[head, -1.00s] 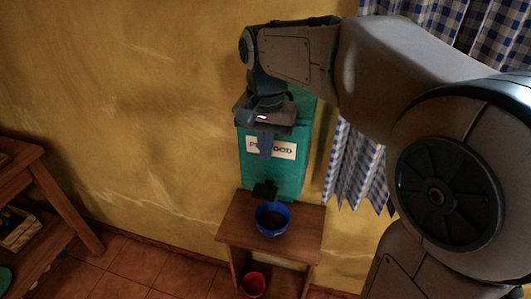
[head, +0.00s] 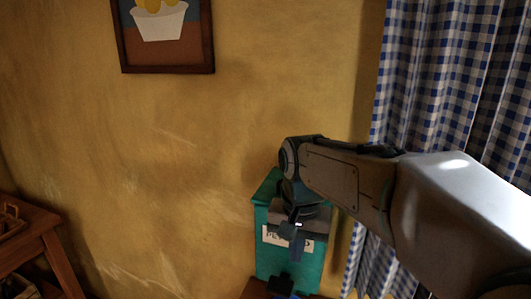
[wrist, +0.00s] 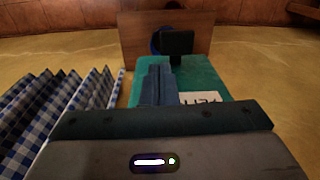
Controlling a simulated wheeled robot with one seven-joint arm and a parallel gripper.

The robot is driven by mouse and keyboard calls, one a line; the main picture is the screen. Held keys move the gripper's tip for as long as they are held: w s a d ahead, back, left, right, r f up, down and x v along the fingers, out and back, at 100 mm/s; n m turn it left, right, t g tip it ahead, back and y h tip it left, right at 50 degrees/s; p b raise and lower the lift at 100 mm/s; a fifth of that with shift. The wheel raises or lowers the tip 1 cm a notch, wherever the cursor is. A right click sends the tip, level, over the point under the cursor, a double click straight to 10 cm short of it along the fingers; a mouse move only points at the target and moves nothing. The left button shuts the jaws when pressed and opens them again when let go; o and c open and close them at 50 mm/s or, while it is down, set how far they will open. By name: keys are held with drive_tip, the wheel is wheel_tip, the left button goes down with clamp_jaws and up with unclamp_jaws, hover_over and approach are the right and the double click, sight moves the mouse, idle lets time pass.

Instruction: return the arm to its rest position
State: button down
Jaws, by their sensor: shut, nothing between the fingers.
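My arm reaches from the right in the head view. My gripper (head: 297,248) hangs in front of the teal pet-food dispenser (head: 287,262), over part of its white label. The fingers are shut together and empty; they also show in the wrist view (wrist: 159,84), above the dispenser (wrist: 205,75). I cannot tell whether they touch it.
A blue-checked curtain (head: 420,90) hangs close to my arm. A framed picture (head: 165,67) is on the yellow wall. A wooden table (head: 28,243) stands at left. The dispenser's black spout (wrist: 177,41) partly hides a blue bowl (wrist: 157,40) on a wooden stand (wrist: 201,35).

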drive_tip(key=s+d+f+n+t, duration=0.2)
drive_tip(key=s+d+f, duration=0.5)
drive_tip(key=s, duration=0.4)
drive_tip(key=shift+s+d+n+t, duration=0.3)
drive_tip(key=shift+s+d+n, duration=0.05)
drive_tip(key=shift+d+n, duration=0.35)
idle(1.1)
